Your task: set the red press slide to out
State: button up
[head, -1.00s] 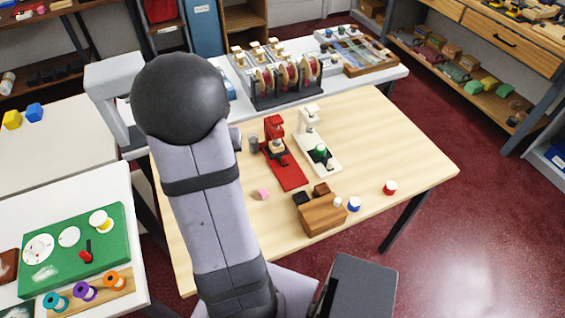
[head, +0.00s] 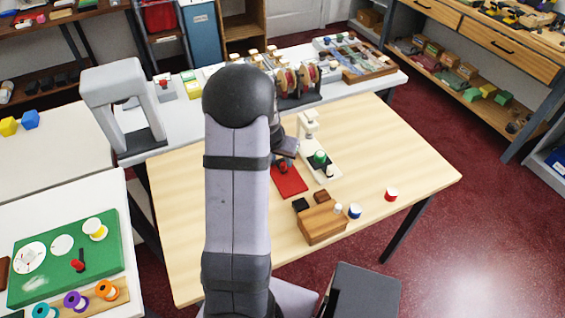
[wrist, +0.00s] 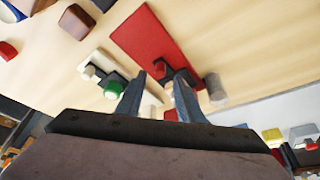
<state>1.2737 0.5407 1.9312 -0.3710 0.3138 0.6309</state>
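The red press has a flat red base (head: 289,181); my arm and gripper hide most of its upper part in the head view. In the wrist view its red base (wrist: 147,36) runs up and left from the fingers, with a dark piece (wrist: 159,68) at its near end. My gripper (wrist: 160,80) is open, its two fingers apart around the line of the press's upper part. I cannot tell whether they touch it. In the head view my gripper (head: 286,150) is mostly behind my arm. The slide's setting cannot be made out.
A white press (head: 309,125) with a green knob (head: 320,157) stands close on the right. A wooden block (head: 322,222), a blue-and-white spool (head: 355,211) and a red-and-white spool (head: 391,194) are nearer the front. A grey cylinder (wrist: 215,86) stands beside the red press.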

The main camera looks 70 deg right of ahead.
aim_at(283, 164)
jog(key=shift+x, duration=2.3)
